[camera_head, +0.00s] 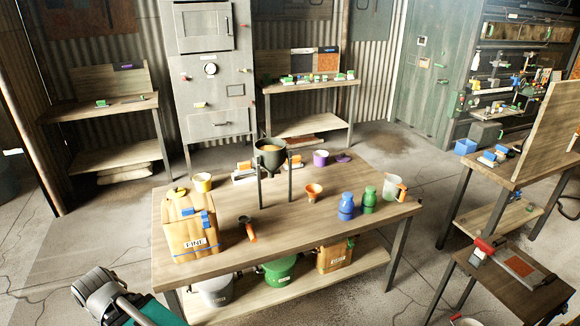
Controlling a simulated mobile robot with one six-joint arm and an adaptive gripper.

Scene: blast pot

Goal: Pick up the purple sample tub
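The purple sample tub (320,158) stands upright near the back edge of the wooden workbench (290,212), right of the dark pot. A purple disc (343,158), seemingly a lid, lies flat on the bench just right of the tub. The tub's top shows a pale rim or inside; its contents are too small to make out. Part of my arm shows at the bottom left, in front of the bench and well away from the tub. My gripper's fingers are not in view.
The bench's front middle is mostly clear.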

